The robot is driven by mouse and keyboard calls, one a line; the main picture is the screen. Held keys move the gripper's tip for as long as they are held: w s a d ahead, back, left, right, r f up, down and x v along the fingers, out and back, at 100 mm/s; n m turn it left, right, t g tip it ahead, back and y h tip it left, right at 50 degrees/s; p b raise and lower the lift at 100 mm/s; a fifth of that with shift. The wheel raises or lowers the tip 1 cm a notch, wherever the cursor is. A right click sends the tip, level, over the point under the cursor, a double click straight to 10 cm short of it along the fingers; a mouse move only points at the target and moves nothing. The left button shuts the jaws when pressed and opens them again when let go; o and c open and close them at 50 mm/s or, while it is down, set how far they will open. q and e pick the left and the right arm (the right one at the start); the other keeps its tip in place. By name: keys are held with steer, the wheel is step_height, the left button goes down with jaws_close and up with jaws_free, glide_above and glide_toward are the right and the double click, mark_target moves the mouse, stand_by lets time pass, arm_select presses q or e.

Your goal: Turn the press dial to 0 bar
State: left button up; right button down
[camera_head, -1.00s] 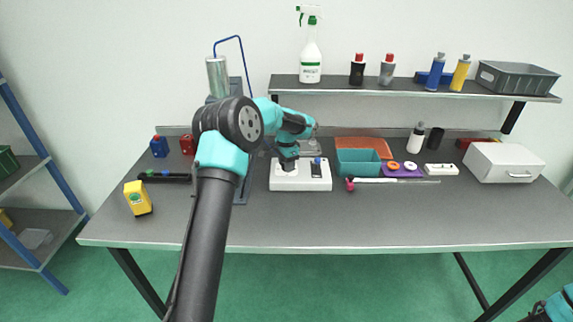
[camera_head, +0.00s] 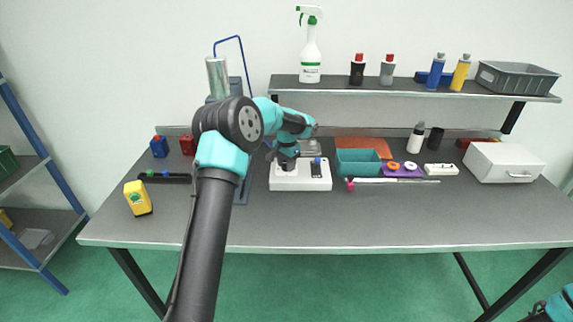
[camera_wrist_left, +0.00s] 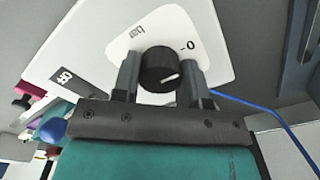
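The press dial (camera_wrist_left: 158,66) is a round black knob with a white pointer line, on a white panel (camera_wrist_left: 90,40) marked "bar" and "0". In the left wrist view the pointer line lies on the lower right of the knob, and the "0" mark (camera_wrist_left: 187,45) is up and to the right, so the two are not lined up. My left gripper (camera_wrist_left: 161,75) has one finger on each side of the knob and appears closed against it. In the head view the left gripper (camera_head: 287,164) is over the white box (camera_head: 300,183), hiding the dial. My right gripper is out of view.
A teal bin (camera_head: 358,168) stands right of the white box, with a purple tray (camera_head: 402,171) beyond. A press with a silver cylinder (camera_head: 217,77) stands behind my left arm.

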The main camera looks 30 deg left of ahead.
arm_select(q)
steer(key=o, duration=0.4)
step_height(320, 180, up, 18)
steer(key=shift+f, duration=0.25)
stand_by(0.5)
steer(key=shift+a, duration=0.1)
